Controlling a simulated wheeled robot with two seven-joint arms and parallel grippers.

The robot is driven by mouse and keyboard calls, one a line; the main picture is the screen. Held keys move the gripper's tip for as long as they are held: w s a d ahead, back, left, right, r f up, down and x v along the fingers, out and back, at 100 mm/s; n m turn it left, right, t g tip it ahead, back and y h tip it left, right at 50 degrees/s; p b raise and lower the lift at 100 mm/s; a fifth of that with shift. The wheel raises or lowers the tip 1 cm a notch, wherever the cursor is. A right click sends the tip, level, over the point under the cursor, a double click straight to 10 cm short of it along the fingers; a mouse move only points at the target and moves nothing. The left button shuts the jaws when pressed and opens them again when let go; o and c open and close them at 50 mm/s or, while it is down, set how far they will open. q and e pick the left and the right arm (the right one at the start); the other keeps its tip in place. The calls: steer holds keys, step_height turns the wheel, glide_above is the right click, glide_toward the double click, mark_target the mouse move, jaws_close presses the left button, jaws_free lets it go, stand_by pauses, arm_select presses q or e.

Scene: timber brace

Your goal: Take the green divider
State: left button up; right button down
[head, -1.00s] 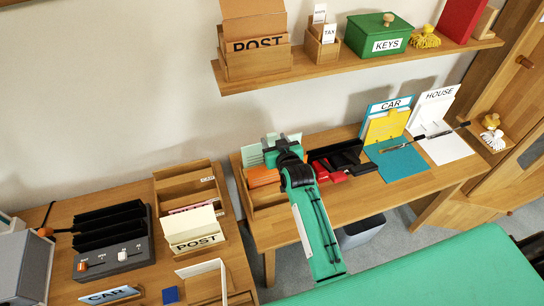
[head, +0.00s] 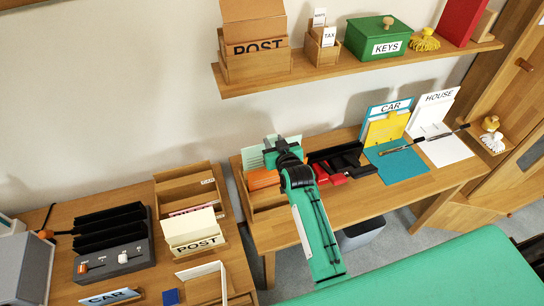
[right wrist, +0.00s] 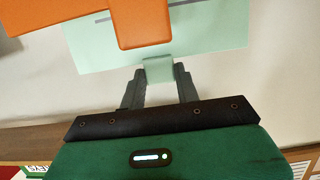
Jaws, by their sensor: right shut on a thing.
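The pale green divider (head: 252,158) stands at the left end of the right-hand desk, behind an orange divider (head: 263,179). In the right wrist view the green divider (right wrist: 212,38) spreads across the top, with its small tab between my fingers. My right gripper (head: 271,141) is shut on that tab; it also shows in the right wrist view (right wrist: 159,75). The orange divider (right wrist: 140,22) covers part of the green one there. My gripper hides part of the green divider in the head view. My left gripper is not in view.
Black and red items (head: 338,160) lie just right of my gripper. CAR (head: 389,107) and HOUSE (head: 437,97) holders stand farther right. A shelf (head: 350,70) with a green KEYS box (head: 378,37) runs above. A POST box (head: 193,231) stands on the left desk.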

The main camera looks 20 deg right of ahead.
steer(key=shift+r+p, duration=0.95)
steer(key=shift+r, duration=0.4)
step_height(320, 180, up, 8)
steer(key=p, duration=0.6)
stand_by(0.5)
